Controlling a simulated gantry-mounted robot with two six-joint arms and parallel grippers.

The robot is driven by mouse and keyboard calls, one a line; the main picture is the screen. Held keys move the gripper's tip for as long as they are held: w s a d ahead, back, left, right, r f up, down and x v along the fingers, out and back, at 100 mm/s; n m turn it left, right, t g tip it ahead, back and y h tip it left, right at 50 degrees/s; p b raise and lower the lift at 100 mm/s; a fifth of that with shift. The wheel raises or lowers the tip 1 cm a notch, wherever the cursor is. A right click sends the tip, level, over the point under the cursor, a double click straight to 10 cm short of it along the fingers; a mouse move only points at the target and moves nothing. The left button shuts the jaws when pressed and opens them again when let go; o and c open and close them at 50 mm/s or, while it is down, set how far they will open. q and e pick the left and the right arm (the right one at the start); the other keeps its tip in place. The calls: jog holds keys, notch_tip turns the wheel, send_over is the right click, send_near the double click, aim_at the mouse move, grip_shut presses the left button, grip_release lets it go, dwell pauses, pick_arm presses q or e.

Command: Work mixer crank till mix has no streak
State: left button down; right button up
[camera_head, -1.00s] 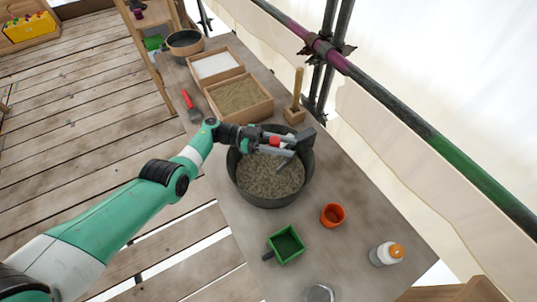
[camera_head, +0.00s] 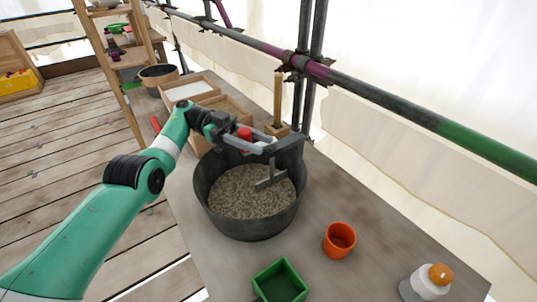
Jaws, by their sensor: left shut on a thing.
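A dark round mixing tub (camera_head: 235,228) stands on the bench and holds a grey-brown, grainy mix (camera_head: 240,197). I can make out no clear streak in the visible mix. A grey metal crank (camera_head: 283,143) reaches across the tub's top, and its paddle (camera_head: 271,183) goes down into the mix. My left gripper (camera_head: 244,140) is over the tub's far left part, shut on the crank's red grip (camera_head: 244,133). The gripper hides part of the tub's far rim. My right gripper is out of view.
An orange cup (camera_head: 340,240), a green square box (camera_head: 280,284) and a white bottle with an orange cap (camera_head: 427,283) stand on the near bench. Wooden trays (camera_head: 188,91) and a wooden block with an upright handle (camera_head: 278,100) stand beyond the tub. Scaffold rails run along the right.

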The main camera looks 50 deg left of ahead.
pick_arm(q)
jog(key=shift+r, duration=0.15)
jog(key=c, duration=0.5)
grip_release()
jog(key=s+d+r+p, duration=0.9)
jog(key=r+p, duration=0.4)
jog(key=p, duration=0.6)
jog(key=shift+s, duration=0.9)
